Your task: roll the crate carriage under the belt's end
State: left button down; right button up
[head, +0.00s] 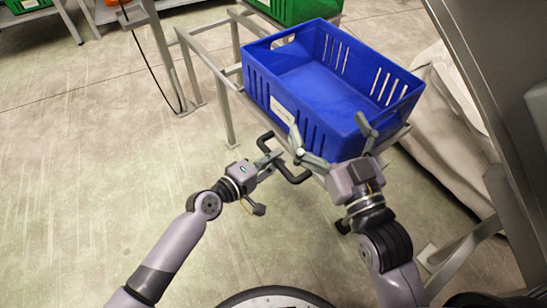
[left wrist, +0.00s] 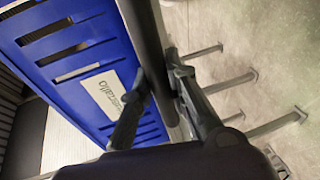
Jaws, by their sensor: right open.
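The blue crate (head: 330,100) sits upright and empty on a grey metal carriage at upper middle. A black handle bar (head: 293,179) sticks out from the carriage's near side. My left gripper (head: 272,160) is at this bar. In the left wrist view the bar (left wrist: 147,35) runs between its fingers (left wrist: 158,80), which close in on both sides of it. The crate's blue wall (left wrist: 75,60), with a white label, is beside them. My right gripper (head: 333,140) is open and empty, its spread fingers at the crate's near side. I cannot make out the belt's end for certain.
A grey metal frame (head: 228,115) stands left of the crate. A green crate (head: 300,10) is behind it, and another green crate (head: 28,4) is at far left. A large grey panel (head: 490,70) and pale sacking (head: 450,130) bound the right. The left floor is clear.

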pick_arm(q)
jog(key=c, duration=1.8)
grip_release()
jog(key=shift+s+d+f, duration=0.1)
jog(key=shift+s+d, duration=0.1)
jog(key=shift+s, duration=0.15)
jog(key=shift+o, duration=1.3)
jog(key=shift+w, duration=0.1)
jog(key=shift+a, duration=0.1)
jog(key=v, duration=1.2)
